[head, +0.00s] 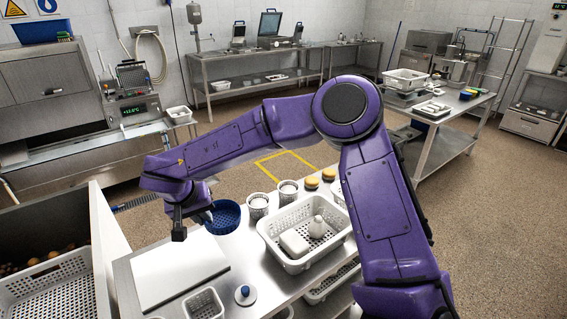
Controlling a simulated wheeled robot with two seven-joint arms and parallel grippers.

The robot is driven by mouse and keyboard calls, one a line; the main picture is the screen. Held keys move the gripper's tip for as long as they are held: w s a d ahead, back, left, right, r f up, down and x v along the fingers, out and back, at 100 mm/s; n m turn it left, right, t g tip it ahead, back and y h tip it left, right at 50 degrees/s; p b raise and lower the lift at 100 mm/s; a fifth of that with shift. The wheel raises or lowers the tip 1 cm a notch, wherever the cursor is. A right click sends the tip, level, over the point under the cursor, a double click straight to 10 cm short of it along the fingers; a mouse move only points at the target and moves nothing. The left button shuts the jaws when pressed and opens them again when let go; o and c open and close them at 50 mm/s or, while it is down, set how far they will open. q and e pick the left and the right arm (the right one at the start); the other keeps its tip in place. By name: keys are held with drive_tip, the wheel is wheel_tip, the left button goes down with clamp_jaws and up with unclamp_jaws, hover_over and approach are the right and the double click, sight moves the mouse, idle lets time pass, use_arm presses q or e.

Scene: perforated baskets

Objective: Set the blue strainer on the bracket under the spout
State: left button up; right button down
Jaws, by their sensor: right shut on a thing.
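The blue strainer (226,217) is a round, deep blue perforated bowl at the back edge of the near steel table. My right gripper (195,222) is at its left rim, shut on it. The finger contact is small and partly hidden by the gripper itself. I cannot tell whether the strainer's base touches the table. A bracket under a spout cannot be made out for certain. A steel machine (455,66) stands on the far right table, too small to read in detail. My left gripper is not in view.
A white perforated basket (268,232) holding a white bottle and block stands right of the strainer, with white perforated cups (258,206) between. A white board (180,272), a blue-knobbed item (245,294) and a small basket (204,304) lie in front. A crate (112,230) stands left.

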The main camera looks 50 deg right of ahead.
drive_tip(key=d+m+g, duration=0.1)
drive_tip(key=d+m, duration=0.1)
drive_tip(key=shift+w+d, duration=0.1)
drive_tip(key=shift+d, duration=0.25)
drive_tip(key=p, duration=0.1)
approach(233, 241)
drive_tip(key=a+f, duration=0.2)
drive_tip(key=f, duration=0.1)
drive_tip(key=shift+f, duration=0.25)
drive_tip(key=d+p, duration=0.2)
drive_tip(key=d, duration=0.1)
drive_tip(key=shift+w+d+r, duration=0.15)
drive_tip(key=shift+w, duration=0.05)
drive_tip(key=shift+d+f+p, duration=0.25)
drive_tip(key=shift+f+p, duration=0.25)
drive_tip(key=shift+f, duration=0.4)
drive_tip(key=shift+w, duration=0.1)
drive_tip(key=c, duration=1.6)
unclamp_jaws()
drive_tip(key=shift+f, duration=0.1)
drive_tip(key=o, duration=0.4)
